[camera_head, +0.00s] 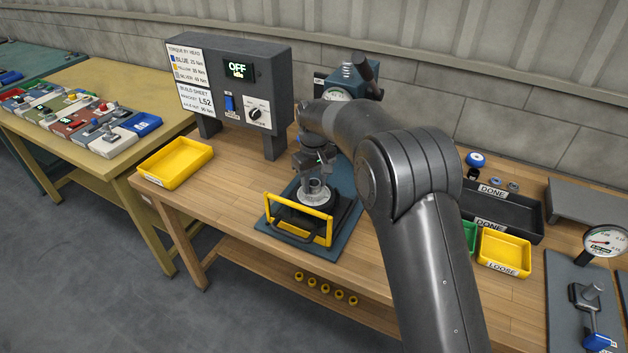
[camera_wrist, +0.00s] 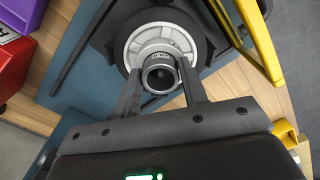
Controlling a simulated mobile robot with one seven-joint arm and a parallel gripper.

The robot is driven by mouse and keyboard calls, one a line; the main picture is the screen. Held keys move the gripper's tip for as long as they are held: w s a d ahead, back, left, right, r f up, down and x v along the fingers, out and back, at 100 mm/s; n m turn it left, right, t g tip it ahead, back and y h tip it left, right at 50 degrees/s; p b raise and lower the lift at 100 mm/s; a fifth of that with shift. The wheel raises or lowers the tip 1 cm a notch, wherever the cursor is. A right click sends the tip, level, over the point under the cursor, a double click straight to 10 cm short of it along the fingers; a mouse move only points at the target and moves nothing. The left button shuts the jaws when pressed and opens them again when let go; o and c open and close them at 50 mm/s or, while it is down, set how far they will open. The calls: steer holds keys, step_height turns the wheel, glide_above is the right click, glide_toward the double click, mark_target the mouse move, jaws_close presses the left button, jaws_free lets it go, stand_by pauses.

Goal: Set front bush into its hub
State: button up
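The front bush (camera_wrist: 160,78) is a short grey cylinder with a dark round bore. In the wrist view it lies between the two fingers of my gripper (camera_wrist: 161,68), with no clear gap at either side. Behind it is the hub (camera_wrist: 133,47), a pale round metal face inside a black ring. The bush lines up roughly with the middle of the hub; I cannot tell how deep it sits. In the head view my gripper (camera_head: 316,165) points down over the hub (camera_head: 317,199), which stands on a blue-green fixture plate (camera_head: 343,218).
A yellow handle (camera_head: 298,216) rises at the front of the fixture. A yellow tray (camera_head: 174,163) lies left; a control box showing OFF (camera_head: 238,70) stands behind. Black DONE trays (camera_head: 512,222) and a yellow LOOSE bin (camera_head: 503,256) are at right. Bench space left of the fixture is clear.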

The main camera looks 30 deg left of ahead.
steer(key=o, duration=0.4)
steer(key=shift+r, duration=0.1)
step_height(320, 180, up, 11)
steer(key=shift+f, duration=0.2)
stand_by(0.6)
